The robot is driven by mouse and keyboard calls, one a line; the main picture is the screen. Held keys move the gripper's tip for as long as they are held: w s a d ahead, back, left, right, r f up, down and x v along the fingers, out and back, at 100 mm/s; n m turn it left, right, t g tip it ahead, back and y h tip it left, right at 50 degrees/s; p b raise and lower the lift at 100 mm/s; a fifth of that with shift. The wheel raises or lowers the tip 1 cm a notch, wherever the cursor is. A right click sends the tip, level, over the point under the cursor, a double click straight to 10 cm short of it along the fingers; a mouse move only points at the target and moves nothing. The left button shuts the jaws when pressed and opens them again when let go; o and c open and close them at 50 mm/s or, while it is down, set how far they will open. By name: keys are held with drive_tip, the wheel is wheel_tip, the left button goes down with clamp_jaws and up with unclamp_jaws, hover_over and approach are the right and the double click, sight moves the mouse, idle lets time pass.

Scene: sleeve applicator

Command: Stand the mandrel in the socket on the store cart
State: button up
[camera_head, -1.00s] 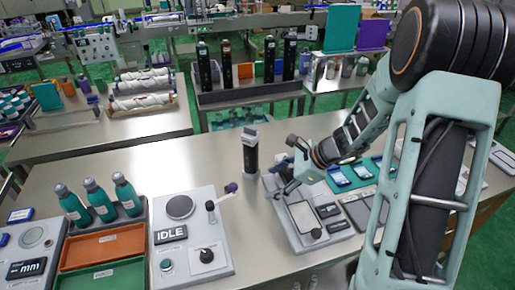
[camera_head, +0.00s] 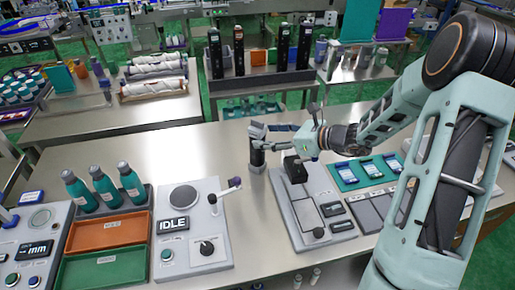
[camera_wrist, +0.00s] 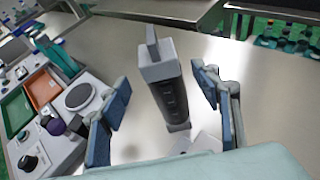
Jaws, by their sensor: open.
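The mandrel is a dark upright cylinder with a grey block-like top and a thin upright tab. It stands on the steel bench; the head view shows its lower body (camera_head: 257,158), and the wrist view shows most of it (camera_wrist: 172,98). My gripper (camera_head: 262,138) is open at the mandrel's upper part. In the wrist view its two blue-padded fingers (camera_wrist: 160,108) lie on either side of the mandrel, with a gap to each. The store cart (camera_head: 262,88) stands behind the bench and holds several similar tall black mandrels (camera_head: 238,52). I cannot make out a free socket.
Left on the bench are a grey panel reading IDLE (camera_head: 185,245), orange (camera_head: 105,232) and green (camera_head: 100,268) trays, and teal bottles (camera_head: 103,185). A grey fixture plate (camera_head: 300,215) and a teal mat with cards (camera_head: 365,170) lie right. Bench left of the mandrel is clear.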

drive_tip(key=x, duration=0.4)
drive_tip(key=shift+w+a+r+p, duration=0.1)
drive_tip(key=shift+w+a+p, duration=0.05)
drive_tip(key=shift+w+p, duration=0.2)
drive_tip(key=shift+s, duration=0.1)
drive_tip(key=shift+c, duration=0.3)
clamp_jaws()
